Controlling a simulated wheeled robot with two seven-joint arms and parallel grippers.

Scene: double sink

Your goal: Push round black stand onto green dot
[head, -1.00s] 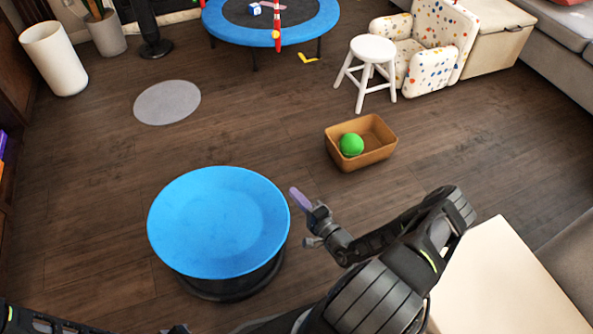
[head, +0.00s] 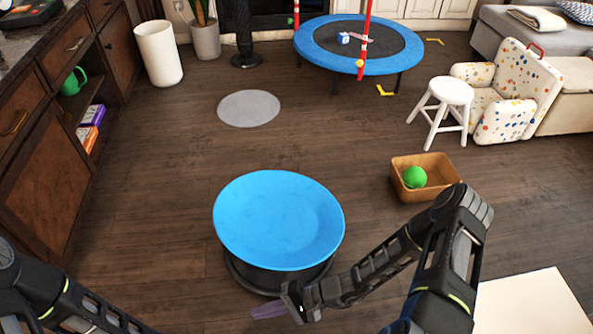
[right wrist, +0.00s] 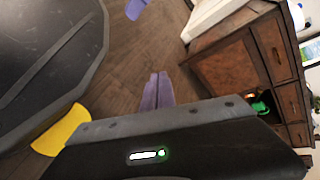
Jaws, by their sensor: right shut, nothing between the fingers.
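A round black stand (head: 256,277) with a wide round blue top (head: 279,220) stands on the dark wood floor in the middle of the head view. My right gripper (head: 268,311) is shut and empty, with its lavender fingers low at the near side of the stand. Whether they touch it I cannot tell. The shut fingers also show in the right wrist view (right wrist: 157,90). My left arm enters the head view at lower left, with its gripper below the frame. A lavender piece at the wrist view's top edge may be its finger. No green dot shows on the floor.
A flat grey round patch (head: 249,108) lies beyond the stand. A brown box (head: 440,164) with a green ball (head: 415,177) is to the right, near a white stool (head: 447,93). Dark cabinets (head: 40,170) line the left. The floor between stand and patch is clear.

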